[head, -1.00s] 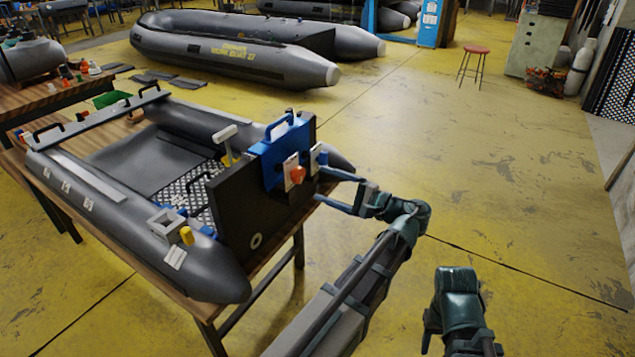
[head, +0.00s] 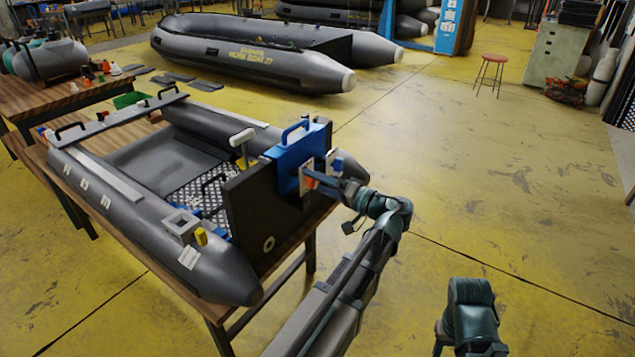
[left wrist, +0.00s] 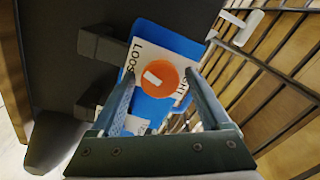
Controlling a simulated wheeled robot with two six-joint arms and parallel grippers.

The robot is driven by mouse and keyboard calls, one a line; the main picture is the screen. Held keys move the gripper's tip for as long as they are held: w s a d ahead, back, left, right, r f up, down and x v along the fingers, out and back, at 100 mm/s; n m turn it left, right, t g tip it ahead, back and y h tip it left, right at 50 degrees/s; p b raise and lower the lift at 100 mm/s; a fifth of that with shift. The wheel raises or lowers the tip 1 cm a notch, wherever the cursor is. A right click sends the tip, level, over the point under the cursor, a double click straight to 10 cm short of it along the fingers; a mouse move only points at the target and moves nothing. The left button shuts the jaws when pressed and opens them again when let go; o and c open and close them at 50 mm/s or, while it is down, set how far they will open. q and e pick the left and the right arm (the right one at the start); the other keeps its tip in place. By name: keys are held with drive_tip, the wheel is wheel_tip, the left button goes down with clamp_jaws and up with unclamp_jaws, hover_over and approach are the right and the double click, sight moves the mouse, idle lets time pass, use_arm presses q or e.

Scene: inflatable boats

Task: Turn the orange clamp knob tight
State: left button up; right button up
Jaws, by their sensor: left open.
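The orange clamp knob (left wrist: 160,79) is round with a white bar on its face. In the left wrist view it sits on a white label reading "LOOS…" at left, with the right-hand word partly covered. The blue clamp (head: 289,172) sits over the top of the boat's black transom (head: 250,215). My left gripper (head: 322,184) is open, its fingers at the knob, one on each side in the left wrist view; I cannot tell whether they touch it. In the head view the fingers mostly hide the knob. My right gripper (head: 455,335) hangs low at the bottom, its fingers unclear.
The grey inflatable boat (head: 225,270) rests on a wooden table (head: 208,308). A white-handled tool (head: 242,140) stands beside the clamp. Another table (head: 60,105) with small items is at the left. Yellow floor (head: 480,190) to the right is clear; a red stool (head: 491,60) stands far back.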

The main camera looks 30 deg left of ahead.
use_arm(q)
drive_tip(key=n, duration=0.5)
drive_tip(key=shift+n, duration=0.3)
drive_tip(key=n, duration=1.5)
drive_tip(key=shift+n, duration=0.3)
drive_tip(key=shift+c, duration=0.3)
clamp_jaws()
